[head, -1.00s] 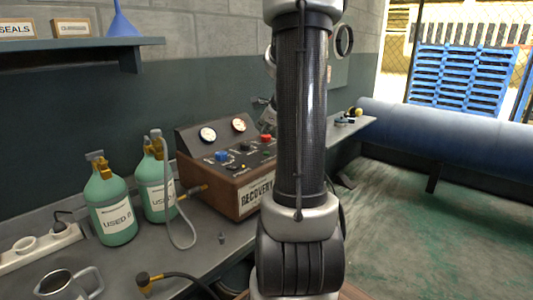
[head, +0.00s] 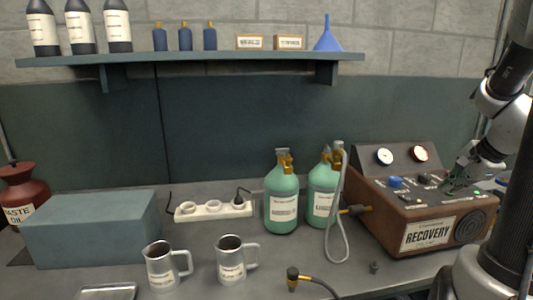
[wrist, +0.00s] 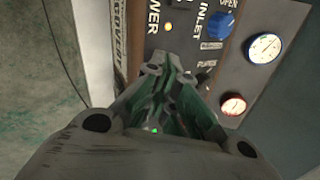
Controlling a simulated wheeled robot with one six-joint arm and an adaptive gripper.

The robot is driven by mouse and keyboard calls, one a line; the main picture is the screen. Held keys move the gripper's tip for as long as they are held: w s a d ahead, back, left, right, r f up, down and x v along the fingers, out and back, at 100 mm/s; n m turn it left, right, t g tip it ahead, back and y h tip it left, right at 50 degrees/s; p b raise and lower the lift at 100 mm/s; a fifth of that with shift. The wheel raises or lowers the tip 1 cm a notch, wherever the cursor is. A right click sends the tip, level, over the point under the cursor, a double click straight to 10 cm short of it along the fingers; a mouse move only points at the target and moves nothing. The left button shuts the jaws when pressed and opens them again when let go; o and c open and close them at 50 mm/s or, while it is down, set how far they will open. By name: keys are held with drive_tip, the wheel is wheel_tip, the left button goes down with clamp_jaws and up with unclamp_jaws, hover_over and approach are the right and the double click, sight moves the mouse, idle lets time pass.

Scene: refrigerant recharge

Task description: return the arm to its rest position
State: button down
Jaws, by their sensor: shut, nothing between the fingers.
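My gripper (head: 459,178) is at the right of the head view, just over the top panel of the recovery machine (head: 428,237). In the wrist view my gripper (wrist: 172,80) is shut and empty, its fingertips close together in front of the machine's panel (wrist: 187,30). I cannot tell whether the fingertips touch the panel. A blue knob (wrist: 220,25) and two gauges show beside the fingers. My arm comes down from the right edge of the head view.
Two green cylinders (head: 281,202) stand left of the machine, with a grey hose (head: 342,215) beside them. A power strip (head: 213,210), two metal mugs (head: 231,262) and a blue-grey box (head: 92,228) are on the bench. A shelf (head: 190,58) with bottles hangs above.

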drive_tip(key=s+a+r+n+g, duration=0.1)
drive_tip(key=s+a+r+n, duration=0.2)
drive_tip(key=s+a+n, duration=0.4)
drive_tip(key=s+a+r+n, duration=0.4)
drive_tip(key=s+a+n, duration=0.4)
drive_tip(key=a+n, duration=0.4)
drive_tip(key=shift+g+h, duration=0.3)
drive_tip(key=shift+g, duration=0.1)
